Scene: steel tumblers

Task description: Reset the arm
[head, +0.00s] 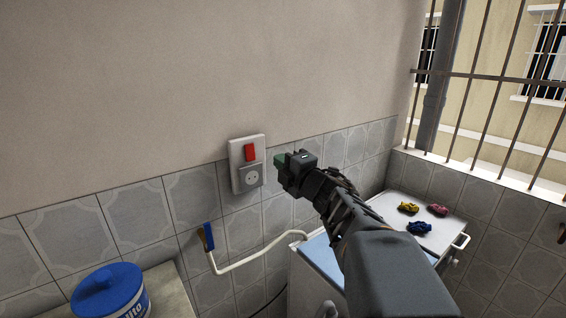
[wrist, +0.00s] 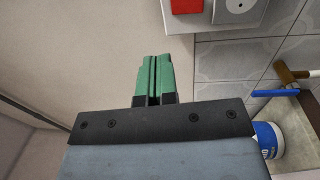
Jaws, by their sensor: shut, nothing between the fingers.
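My gripper (head: 279,160) is raised in front of the tiled wall, just right of the wall switch panel in the head view. In the wrist view its green fingers (wrist: 154,76) are together with nothing between them. My dark grey arm reaches up from the lower right of the head view. The panel (head: 234,166) has a red switch (head: 250,152) above a round socket (head: 252,178). The red switch also shows at the top of the wrist view (wrist: 186,5). No contact between the fingers and the panel shows in the wrist view.
A blue-lidded tub (head: 108,291) stands on a ledge at the lower left. A blue-handled tap with a white pipe (head: 255,260) runs along the wall. A white-topped cabinet (head: 445,212) holds yellow, pink and blue small items. A barred window (head: 490,90) is at right.

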